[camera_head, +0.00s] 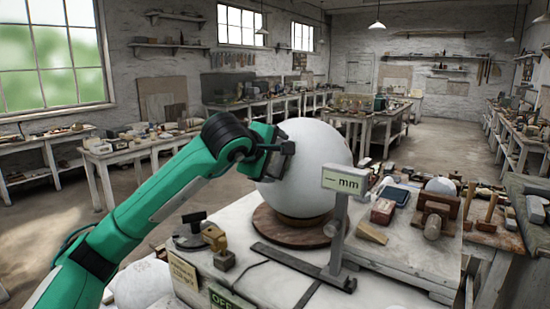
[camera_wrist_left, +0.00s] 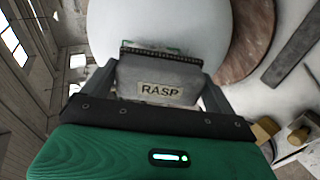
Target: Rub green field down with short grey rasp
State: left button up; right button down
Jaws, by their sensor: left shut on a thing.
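A large white plaster sphere (camera_head: 318,165) sits on a round brown wooden base (camera_head: 290,228) on the bench. My left gripper (camera_head: 278,157) is at the sphere's left side, shut on the short grey rasp (camera_wrist_left: 160,82), a grey block labelled RASP. In the wrist view the rasp lies between the two fingers, its dark toothed edge toward the white sphere (camera_wrist_left: 165,20). A thin bit of the green field (camera_wrist_left: 152,44) shows just past that edge; the rest is hidden. I cannot tell whether the rasp touches the surface. My right gripper is not in view.
A grey gauge stand (camera_head: 341,215) with a mm display stands close to the sphere's right. A dark flat bar (camera_head: 300,265) lies in front. Small blocks (camera_head: 215,240) sit at the left of the bench, mallets and other tools at the right.

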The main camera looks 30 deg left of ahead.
pick_arm(q)
jog(key=shift+w+a+h, duration=0.15)
jog(key=shift+a+h, duration=0.25)
jog(key=shift+a, duration=0.2)
jog(key=a+h, duration=0.1)
jog(key=a+m+h, duration=0.1)
jog(key=shift+w+a+r, duration=0.1)
jog(key=shift+w+a, duration=0.05)
jog(key=shift+a, duration=0.15)
jog(key=shift+w+d+f, duration=0.1)
jog(key=shift+w+f, duration=0.15)
jog(key=shift+w, duration=0.25)
jog(key=shift+b, duration=0.3)
jog(key=shift+s+f+b, duration=0.25)
jog(key=shift+f+b, duration=0.25)
jog(key=shift+b, duration=0.05)
jog(key=shift+s+f+b, duration=0.25)
jog(key=shift+f+b, duration=0.25)
